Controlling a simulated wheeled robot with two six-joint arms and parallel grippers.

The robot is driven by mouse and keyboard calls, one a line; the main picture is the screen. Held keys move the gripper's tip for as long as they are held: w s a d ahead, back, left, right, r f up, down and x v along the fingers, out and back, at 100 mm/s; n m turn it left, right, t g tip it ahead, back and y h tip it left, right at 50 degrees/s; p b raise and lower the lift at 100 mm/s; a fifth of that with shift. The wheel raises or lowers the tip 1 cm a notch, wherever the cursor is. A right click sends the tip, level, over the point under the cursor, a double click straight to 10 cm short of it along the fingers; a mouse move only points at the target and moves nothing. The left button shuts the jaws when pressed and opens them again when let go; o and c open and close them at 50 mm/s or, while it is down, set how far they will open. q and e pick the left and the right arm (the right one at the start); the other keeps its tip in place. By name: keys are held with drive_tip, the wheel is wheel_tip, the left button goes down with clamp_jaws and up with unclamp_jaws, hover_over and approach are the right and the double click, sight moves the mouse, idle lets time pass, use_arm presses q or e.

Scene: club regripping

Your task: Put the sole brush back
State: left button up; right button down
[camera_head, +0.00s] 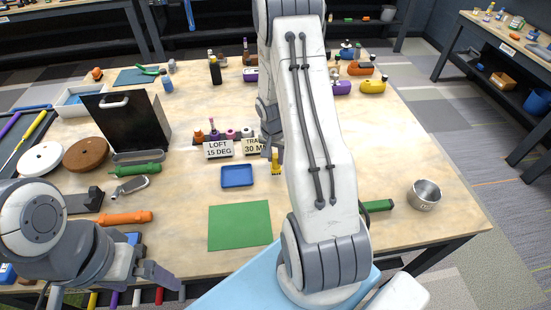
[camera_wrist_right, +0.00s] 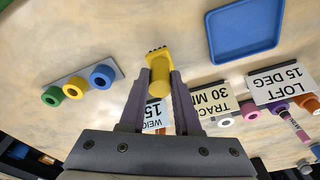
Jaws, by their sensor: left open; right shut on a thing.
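A small yellow brush (camera_wrist_right: 160,78) with a short dark bristle edge is held between the fingertips of my right gripper (camera_wrist_right: 159,88), which is shut on it. The brush also shows in the head view (camera_head: 276,163), just right of the blue tray (camera_head: 236,176); I cannot tell whether it touches the table. My right arm hides most of its own gripper in the head view. The flat blue tray looks empty and also shows in the right wrist view (camera_wrist_right: 245,30). My left gripper (camera_head: 115,287) is open at the front left, apart from the brush.
Label cards, including LOFT 15 DEG (camera_head: 219,149), stand near the tray with coloured rings. A strip with green, yellow and blue rings (camera_wrist_right: 77,84) is close to the brush. A green mat (camera_head: 240,226) lies in front, a metal cup (camera_head: 424,194) at right, a black box (camera_head: 132,121) at left.

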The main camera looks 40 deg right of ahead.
drive_tip(key=shift+f, duration=0.85)
drive_tip(key=shift+f, duration=0.2)
drive_tip(key=c, duration=0.6)
unclamp_jaws()
